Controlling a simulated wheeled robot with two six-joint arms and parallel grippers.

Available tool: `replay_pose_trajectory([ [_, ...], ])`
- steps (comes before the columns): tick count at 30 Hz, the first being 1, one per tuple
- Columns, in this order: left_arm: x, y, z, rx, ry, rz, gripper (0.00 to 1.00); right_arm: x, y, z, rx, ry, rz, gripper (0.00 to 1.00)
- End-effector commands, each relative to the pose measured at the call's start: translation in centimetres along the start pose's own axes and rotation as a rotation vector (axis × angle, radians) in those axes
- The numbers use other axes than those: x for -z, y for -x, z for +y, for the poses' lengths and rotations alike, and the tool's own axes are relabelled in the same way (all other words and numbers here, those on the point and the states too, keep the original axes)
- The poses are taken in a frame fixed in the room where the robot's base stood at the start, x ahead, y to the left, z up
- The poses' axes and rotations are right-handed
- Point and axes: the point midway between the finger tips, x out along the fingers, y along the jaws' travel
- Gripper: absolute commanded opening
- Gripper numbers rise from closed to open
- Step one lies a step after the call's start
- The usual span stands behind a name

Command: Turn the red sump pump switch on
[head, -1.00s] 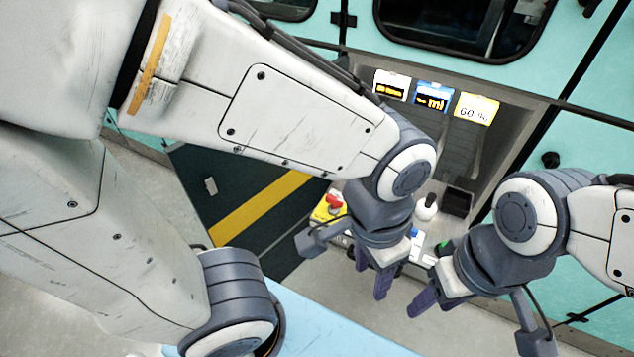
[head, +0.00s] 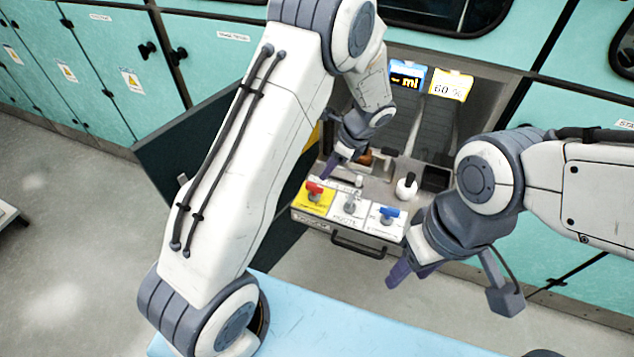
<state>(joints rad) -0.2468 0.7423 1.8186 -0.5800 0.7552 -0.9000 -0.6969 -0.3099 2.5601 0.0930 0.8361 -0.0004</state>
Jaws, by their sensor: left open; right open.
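The red switch (head: 314,188) sits on a yellow plate (head: 313,200) at the left end of a white control panel. Its lever detail is too small to read for certain. My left gripper (head: 336,162) is open, just above and behind the red switch, and appears apart from it; part of it is hidden by its own wrist. My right gripper (head: 410,277) is open and empty, in front of the panel's right end.
A metal toggle (head: 351,200) and a blue switch (head: 388,213) share the panel, with a dark handle (head: 358,244) below. A white-knobbed lever (head: 406,186) stands behind. Blue (head: 407,76) and yellow (head: 450,85) displays are at the back. A light blue surface (head: 330,322) lies in front.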

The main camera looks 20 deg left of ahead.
Motion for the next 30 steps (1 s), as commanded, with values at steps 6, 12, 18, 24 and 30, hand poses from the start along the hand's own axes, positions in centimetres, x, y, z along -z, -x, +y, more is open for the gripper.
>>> replay_pose_trajectory([
  [6,0.0,-3.9,0.2,-0.006,0.001,0.000,0.50,0.0,0.0,0.0,0.000,0.000,0.000,0.50],
  [12,0.0,-7.4,0.2,-0.005,0.002,0.002,0.50,0.0,0.0,0.0,0.000,0.000,0.000,0.50],
  [18,0.0,-9.2,0.1,-0.002,0.002,0.001,0.50,0.0,0.0,0.0,0.000,0.000,0.000,0.50],
  [24,0.0,-9.6,0.1,-0.001,0.004,0.002,0.50,0.0,0.0,0.0,0.000,0.000,0.000,0.50],
  [30,0.0,-9.5,0.1,-0.001,0.004,0.002,0.23,0.0,0.0,0.0,0.000,0.000,0.000,0.50],
])
